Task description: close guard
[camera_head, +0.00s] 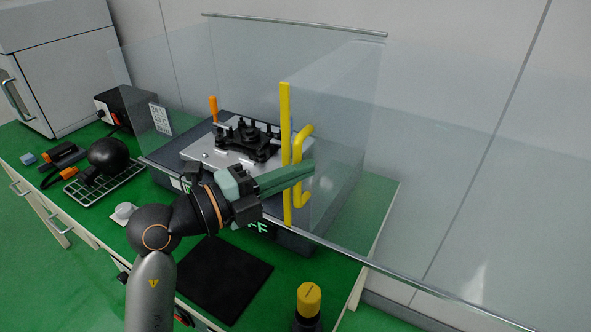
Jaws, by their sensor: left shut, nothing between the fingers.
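The guard is a set of clear panels around a machine on the green bench. Its sliding panel (425,190) reaches out to the right, past the bench end, and bears a yellow edge strip with a yellow handle (304,150). The machine (235,150) with its black fixture shows to the left of the yellow strip, with its front left part uncovered by that panel. My left gripper (308,174) is shut, its green fingers at the yellow handle. I cannot tell whether they touch it. My right gripper is not in view.
A yellow-topped knob (308,298) stands at the front right. A black mat (222,280) lies on the bench before the machine. A wire tray (105,185) with a black ball (108,155) and a grey cabinet (60,65) are at the left.

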